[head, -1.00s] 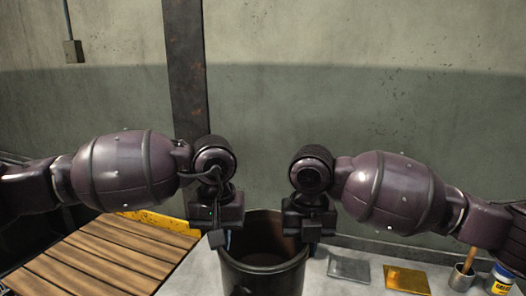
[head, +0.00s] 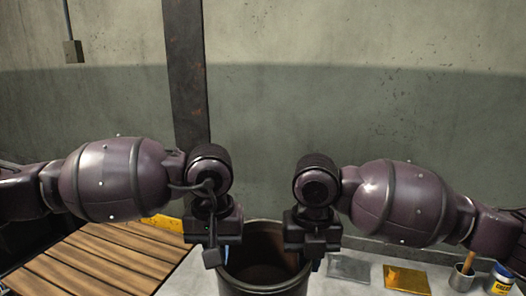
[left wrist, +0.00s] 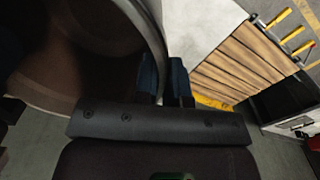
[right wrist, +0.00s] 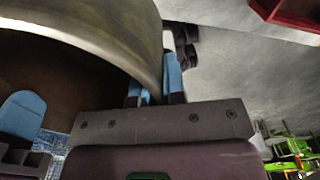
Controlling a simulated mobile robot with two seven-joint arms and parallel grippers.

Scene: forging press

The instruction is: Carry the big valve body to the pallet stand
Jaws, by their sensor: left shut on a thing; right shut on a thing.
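The big valve body (head: 265,288) is a dark, round, open-topped hollow body, upright at the bottom centre of the head view. Its curved wall also fills the upper left of the right wrist view (right wrist: 105,30). My left gripper (head: 215,256) is shut on the left side of its rim, one finger inside and one outside. My right gripper (head: 314,262) is shut on the right side of the rim in the same way. The pallet stand (head: 95,258), with brown wooden slats, is at the left. Whether the body touches the table is hidden.
A grey table top (head: 190,280) lies around the body. To its right are a grey plate (head: 348,268), a yellow plate (head: 407,279), a metal cup with a wooden handle (head: 462,277) and a grease tub (head: 501,279). A wall with a rusty post (head: 187,90) stands behind.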

